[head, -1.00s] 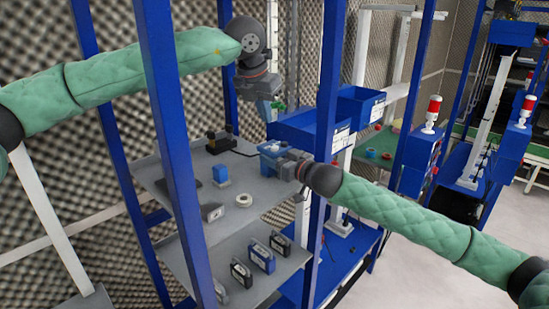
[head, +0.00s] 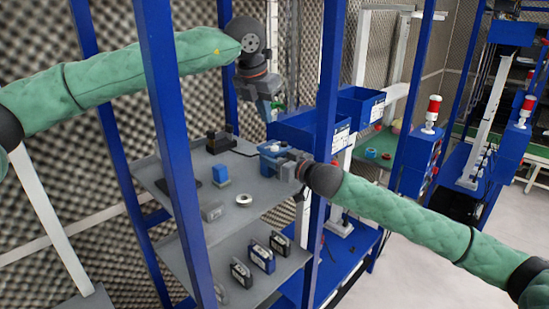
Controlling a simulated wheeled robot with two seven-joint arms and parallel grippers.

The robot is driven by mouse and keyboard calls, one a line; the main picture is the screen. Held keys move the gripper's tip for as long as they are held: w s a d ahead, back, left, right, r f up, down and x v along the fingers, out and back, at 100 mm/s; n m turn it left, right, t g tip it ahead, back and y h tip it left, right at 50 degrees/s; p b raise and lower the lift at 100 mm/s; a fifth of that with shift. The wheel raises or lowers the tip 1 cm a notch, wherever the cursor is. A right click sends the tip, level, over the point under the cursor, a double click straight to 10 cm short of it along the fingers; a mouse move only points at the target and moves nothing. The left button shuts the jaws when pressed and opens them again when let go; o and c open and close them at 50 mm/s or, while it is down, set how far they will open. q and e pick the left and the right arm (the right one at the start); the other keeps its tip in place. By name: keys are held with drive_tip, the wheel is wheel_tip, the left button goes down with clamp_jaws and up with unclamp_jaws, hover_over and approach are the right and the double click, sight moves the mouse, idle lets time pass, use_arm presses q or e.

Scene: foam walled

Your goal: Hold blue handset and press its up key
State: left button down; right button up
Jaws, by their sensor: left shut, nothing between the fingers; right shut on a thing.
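The blue handset (head: 268,148) shows as a small blue shape at the tip of my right gripper (head: 279,158), above the upper grey shelf. My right gripper is shut on it and comes in from the right; the fingers hide part of it. The up key is too small to make out. My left gripper (head: 267,114) is shut and empty. It points down and sits above the handset in the picture, apart from it.
The upper shelf (head: 266,180) carries a blue block (head: 221,175), a white ring (head: 244,199) and a dark device (head: 220,142). Several upright devices, one of them blue (head: 262,257), stand on the lower shelf. Blue posts (head: 170,150) and a blue bin (head: 300,128) stand close to my arms.

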idle(0.5)
use_arm(q)
drive_tip(key=shift+w+d+r+n+t+h, duration=0.15)
drive_tip(key=shift+w+d+r+n+h, duration=0.15)
drive_tip(key=shift+w+n+h, duration=0.45)
drive_tip(key=shift+w+d+r+n+t+h, duration=0.1)
drive_tip(key=shift+w+d+r+n+h, duration=0.3)
drive_tip(key=shift+h, duration=0.8)
drive_tip(key=shift+w+d+r+n+t+h, duration=0.1)
drive_tip(key=shift+w+r+n+t+h, duration=0.1)
drive_tip(key=shift+n+h, duration=0.65)
hover_over(271, 151)
drive_tip(key=shift+f, duration=4.4)
drive_tip(key=shift+f, duration=0.15)
drive_tip(key=shift+f, duration=0.25)
